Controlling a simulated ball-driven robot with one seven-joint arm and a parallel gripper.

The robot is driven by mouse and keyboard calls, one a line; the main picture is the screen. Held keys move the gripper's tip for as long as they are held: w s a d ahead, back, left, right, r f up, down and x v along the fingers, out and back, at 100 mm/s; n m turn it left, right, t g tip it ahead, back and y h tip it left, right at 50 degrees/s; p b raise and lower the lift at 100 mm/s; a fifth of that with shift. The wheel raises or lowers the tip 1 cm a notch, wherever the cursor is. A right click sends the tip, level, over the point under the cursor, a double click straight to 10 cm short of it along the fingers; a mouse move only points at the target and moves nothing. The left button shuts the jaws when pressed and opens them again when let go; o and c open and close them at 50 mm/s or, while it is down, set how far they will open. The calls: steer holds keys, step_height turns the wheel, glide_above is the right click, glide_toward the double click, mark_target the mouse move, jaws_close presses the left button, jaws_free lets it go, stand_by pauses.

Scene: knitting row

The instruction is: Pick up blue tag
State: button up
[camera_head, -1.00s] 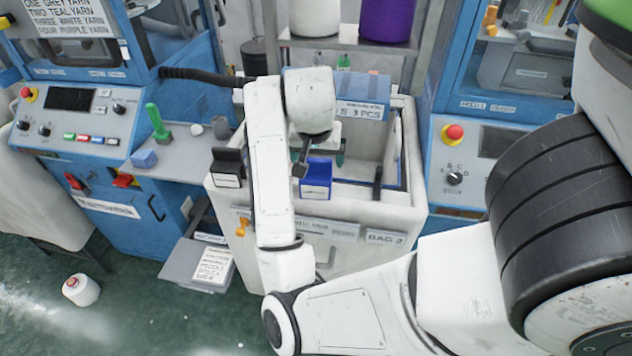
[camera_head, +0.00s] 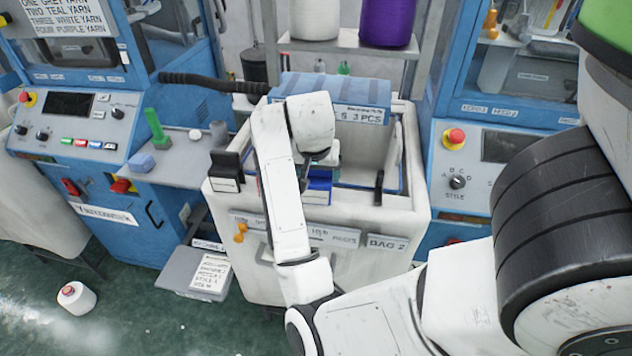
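A blue holder (camera_head: 319,185) with a white label sits on the front rim of the white bin, partly hidden by my arm. It may hold or be the blue tag; I cannot make out a separate tag. My gripper (camera_head: 315,167) is just above and behind this holder, pointing down into the bin's front area. My wrist covers most of the gripper, so its fingers and any contact with the holder are hidden.
The white bin (camera_head: 350,230) has a black holder (camera_head: 227,166) at its left front and a blue box (camera_head: 335,95) at its back. A yarn cone (camera_head: 76,297) is on the floor.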

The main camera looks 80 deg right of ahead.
steer(key=c, duration=0.4)
